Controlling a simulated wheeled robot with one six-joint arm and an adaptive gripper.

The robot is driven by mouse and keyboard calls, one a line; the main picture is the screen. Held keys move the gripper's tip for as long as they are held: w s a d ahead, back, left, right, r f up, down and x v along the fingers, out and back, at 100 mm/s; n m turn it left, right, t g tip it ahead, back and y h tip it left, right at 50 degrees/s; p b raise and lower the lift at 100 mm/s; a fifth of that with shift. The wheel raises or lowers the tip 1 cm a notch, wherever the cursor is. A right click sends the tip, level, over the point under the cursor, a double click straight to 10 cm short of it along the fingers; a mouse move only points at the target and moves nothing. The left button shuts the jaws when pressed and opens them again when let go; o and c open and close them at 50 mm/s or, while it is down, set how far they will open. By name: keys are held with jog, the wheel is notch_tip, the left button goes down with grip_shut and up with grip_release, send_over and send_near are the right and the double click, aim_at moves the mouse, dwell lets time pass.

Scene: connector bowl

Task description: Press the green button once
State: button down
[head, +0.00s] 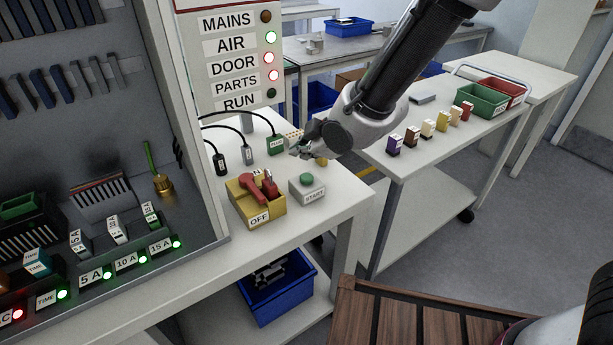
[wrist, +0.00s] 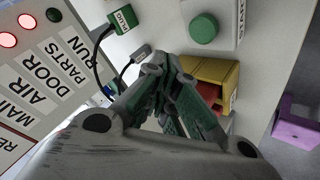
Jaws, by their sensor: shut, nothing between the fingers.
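The green button (head: 307,179) sits on top of a grey box labelled START (head: 310,195), on the white table near its front right corner. In the wrist view the button (wrist: 204,28) shows at the top, beyond my fingertips and right of them. My gripper (head: 298,149) is above the table, behind and a little above the button, not touching it. In the wrist view my gripper (wrist: 160,68) has its fingers together with nothing between them.
A yellow box (head: 256,208) marked OFF with a red handle (head: 252,186) stands left of the START box. Black-cabled connectors (head: 276,145) lie behind. An indicator panel (head: 229,60) stands at the back left. A cart (head: 440,140) with small coloured blocks is at right.

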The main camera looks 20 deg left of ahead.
aim_at(304, 178)
jog(key=shift+f, duration=1.95)
jog(key=shift+f, duration=0.1)
jog(key=shift+f, duration=0.3)
jog(key=shift+f, duration=0.5)
dwell(0.7)
jog(key=shift+r, duration=0.95)
jog(key=shift+r, duration=2.5)
